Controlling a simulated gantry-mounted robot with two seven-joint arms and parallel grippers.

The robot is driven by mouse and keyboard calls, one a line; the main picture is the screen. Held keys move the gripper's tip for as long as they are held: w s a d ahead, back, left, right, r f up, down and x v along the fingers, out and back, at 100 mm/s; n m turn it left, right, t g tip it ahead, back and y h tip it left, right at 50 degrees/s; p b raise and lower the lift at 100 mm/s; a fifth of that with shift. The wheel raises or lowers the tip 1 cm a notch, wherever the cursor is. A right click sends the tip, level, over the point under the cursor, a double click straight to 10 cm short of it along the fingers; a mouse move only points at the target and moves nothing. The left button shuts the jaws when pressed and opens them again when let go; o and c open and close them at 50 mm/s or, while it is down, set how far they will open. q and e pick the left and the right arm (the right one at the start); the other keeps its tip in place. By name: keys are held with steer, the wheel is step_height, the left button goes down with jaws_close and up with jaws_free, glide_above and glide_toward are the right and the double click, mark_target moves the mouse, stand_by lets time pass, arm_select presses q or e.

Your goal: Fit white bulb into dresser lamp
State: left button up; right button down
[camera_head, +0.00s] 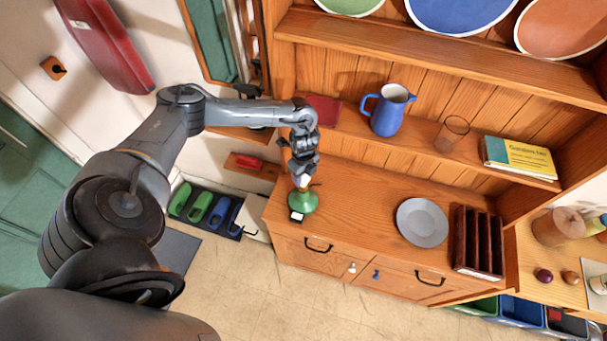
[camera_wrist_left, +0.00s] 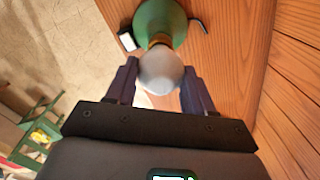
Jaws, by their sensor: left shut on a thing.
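The dresser lamp (camera_head: 304,202) has a green base and stands at the left end of the wooden dresser top. It also shows in the left wrist view (camera_wrist_left: 172,14), with a brass-coloured neck. The white bulb (camera_wrist_left: 160,72) is between the fingers of my left gripper (camera_wrist_left: 158,95), right at the lamp's neck. In the head view the bulb (camera_head: 303,181) is a small white patch under my left gripper (camera_head: 304,172), which is shut on it above the lamp. Whether the bulb is seated in the socket cannot be told. My right gripper is not in view.
A small white block (camera_head: 296,217) lies beside the lamp at the dresser's front edge. A grey plate (camera_head: 422,222) and a dark rack (camera_head: 479,243) stand to the right. A blue jug (camera_head: 388,110) and a glass (camera_head: 452,133) stand on the shelf above. The dresser top between lamp and plate is clear.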

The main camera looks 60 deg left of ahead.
arm_select(q)
steer(key=o, duration=0.8)
steer(key=shift+o, duration=0.6)
steer(key=shift+o, duration=1.2)
steer(key=shift+r, duration=0.15)
